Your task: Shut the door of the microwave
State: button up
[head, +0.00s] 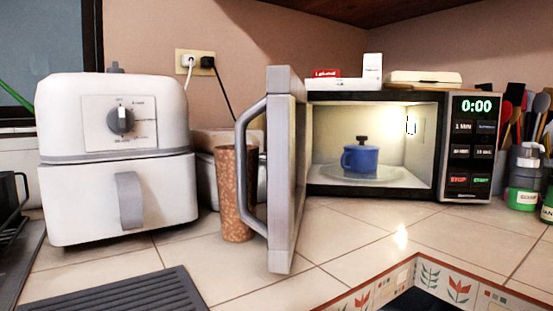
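The microwave (448,140) stands on the tiled counter right of centre, with a lit display reading 0:00. Its door (284,180) is wide open, swung out toward me on the left side, seen nearly edge-on. The grey door handle (247,165) is a curved bar on the left face of the door. Inside the lit cavity, a blue lidded pot (361,159) sits on the glass turntable (340,173). My gripper is not in view.
A white air fryer (70,195) stands at the left. A brown speckled cup (237,205) stands close behind the handle. Bottles (524,175) and utensils stand at the right. A dark ridged mat (125,293) lies at front left. The counter (345,240) before the cavity is clear.

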aim_at(285, 103)
jog(key=k+j+z, duration=0.1)
jog(key=j, duration=0.35)
jog(key=k+j, duration=0.1)
jog(key=j, duration=0.3)
jog(key=k+j+z, duration=0.15)
jog(key=j, duration=0.3)
